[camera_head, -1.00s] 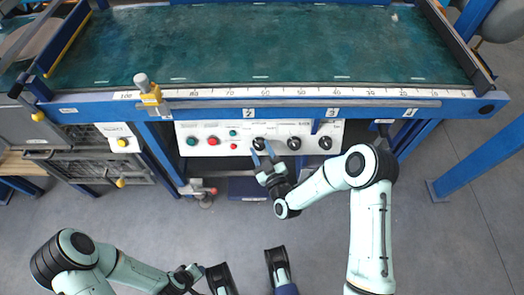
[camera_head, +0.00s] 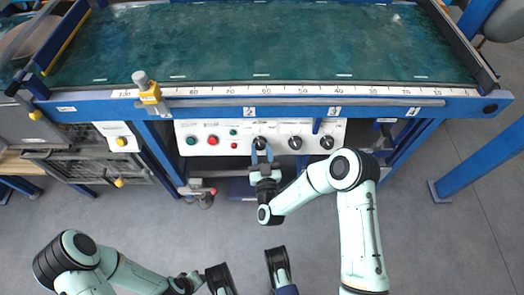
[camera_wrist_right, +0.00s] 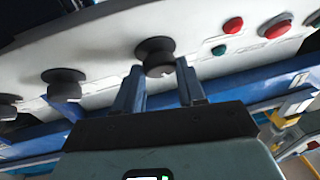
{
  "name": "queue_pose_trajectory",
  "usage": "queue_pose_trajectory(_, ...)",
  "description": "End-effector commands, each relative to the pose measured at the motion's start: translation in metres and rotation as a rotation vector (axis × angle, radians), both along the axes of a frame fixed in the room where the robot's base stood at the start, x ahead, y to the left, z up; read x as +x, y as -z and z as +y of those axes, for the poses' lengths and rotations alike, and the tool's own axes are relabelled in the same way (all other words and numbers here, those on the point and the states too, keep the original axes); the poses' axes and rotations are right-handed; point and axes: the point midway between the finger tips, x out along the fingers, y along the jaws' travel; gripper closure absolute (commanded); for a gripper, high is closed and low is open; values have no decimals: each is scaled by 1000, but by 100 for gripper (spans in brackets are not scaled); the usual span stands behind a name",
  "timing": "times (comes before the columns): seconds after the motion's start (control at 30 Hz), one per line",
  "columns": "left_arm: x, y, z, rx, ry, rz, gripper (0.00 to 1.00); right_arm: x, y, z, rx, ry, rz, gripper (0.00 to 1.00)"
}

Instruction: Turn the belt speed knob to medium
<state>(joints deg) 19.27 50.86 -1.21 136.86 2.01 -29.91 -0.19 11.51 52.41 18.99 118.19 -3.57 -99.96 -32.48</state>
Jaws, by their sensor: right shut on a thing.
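The white control panel (camera_head: 225,150) below the conveyor carries three black knobs in a row. My right gripper (camera_head: 262,155) reaches up to the leftmost black knob (camera_head: 260,142) and is shut on it. In the right wrist view, this knob (camera_wrist_right: 155,52) sits at the fingertips of the right gripper (camera_wrist_right: 160,82), one finger on each side. The panel labels are too small to read, so I cannot tell which knob sets belt speed or its setting.
The middle knob (camera_head: 295,143) and right knob (camera_head: 327,142) are close beside the held one. Green and red buttons (camera_head: 212,140) are to the left. The blue conveyor frame (camera_head: 290,110) runs above the panel.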

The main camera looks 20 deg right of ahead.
Motion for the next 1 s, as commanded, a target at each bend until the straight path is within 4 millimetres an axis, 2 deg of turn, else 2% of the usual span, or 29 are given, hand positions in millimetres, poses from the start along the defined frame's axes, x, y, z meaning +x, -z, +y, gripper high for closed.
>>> queue_pose_trajectory(0.43, 5, -4, -1, 1, 1, -16, 57, 0, 2, 6, 240, 137, -61, 91)
queue_pose_trajectory(1.0, 7, -6, -1, 1, 2, -25, 57, 0, 3, 7, 298, 171, -75, 91)
